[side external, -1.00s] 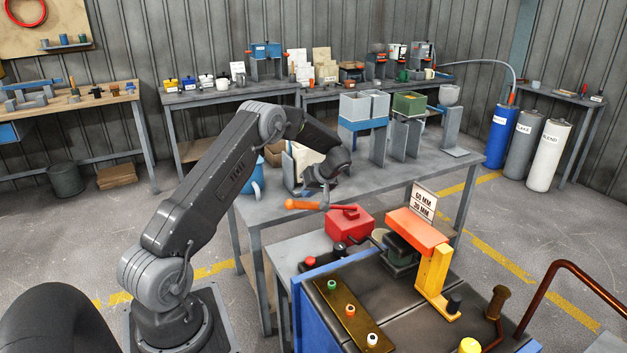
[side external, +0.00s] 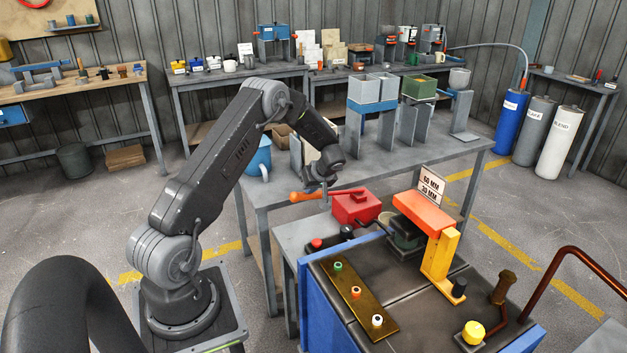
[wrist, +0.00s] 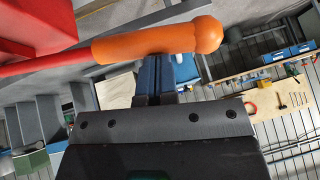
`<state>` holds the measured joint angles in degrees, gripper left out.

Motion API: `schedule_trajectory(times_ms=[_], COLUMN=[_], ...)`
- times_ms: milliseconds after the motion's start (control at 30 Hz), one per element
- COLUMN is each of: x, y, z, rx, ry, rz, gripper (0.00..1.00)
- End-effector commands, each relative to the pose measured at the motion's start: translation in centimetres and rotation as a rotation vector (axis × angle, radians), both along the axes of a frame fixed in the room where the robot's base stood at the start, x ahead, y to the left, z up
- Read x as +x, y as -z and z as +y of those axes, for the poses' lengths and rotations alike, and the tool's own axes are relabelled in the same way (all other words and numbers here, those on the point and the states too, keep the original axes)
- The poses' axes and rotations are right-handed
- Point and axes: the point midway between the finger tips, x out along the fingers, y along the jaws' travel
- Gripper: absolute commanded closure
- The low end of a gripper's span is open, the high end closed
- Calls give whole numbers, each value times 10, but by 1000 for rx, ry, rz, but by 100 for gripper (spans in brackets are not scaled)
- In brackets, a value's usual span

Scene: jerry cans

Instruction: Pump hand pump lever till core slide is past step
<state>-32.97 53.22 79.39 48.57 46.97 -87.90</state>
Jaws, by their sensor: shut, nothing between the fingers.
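The hand pump is a red box (side external: 356,207) on the low grey table, with a red lever rod ending in an orange handle (side external: 302,196) that points left. The rod is close to level, its handle end slightly lower in the side view. My gripper (side external: 323,192) is shut and empty at the lever, near the handle's inner end. In the wrist view the shut blue fingers (wrist: 155,78) reach the orange handle (wrist: 150,43); exact contact is unclear. An orange block (side external: 425,213) with a yellow upright (side external: 440,253) stands beside a 60 MM / 30 MM sign (side external: 430,186). I cannot identify the core slide or step.
A blue-sided bench (side external: 335,315) in front carries a brass strip (side external: 352,292) with coloured knobs and a yellow knob (side external: 473,331). A long grey table (side external: 420,147) behind the pump holds bins on stands and a blue jug (side external: 259,160).

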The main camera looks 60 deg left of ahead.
Motion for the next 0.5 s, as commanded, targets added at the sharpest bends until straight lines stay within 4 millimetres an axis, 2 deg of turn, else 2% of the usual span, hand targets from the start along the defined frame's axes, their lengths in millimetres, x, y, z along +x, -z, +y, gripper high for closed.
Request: schedule_trajectory(times_ms=[100, 500], x=[-8, -17], y=[19, 69], z=[0, 1], rx=[-2, -1], ry=[1, -2], rz=[-67, -59], gripper=[100, 100])
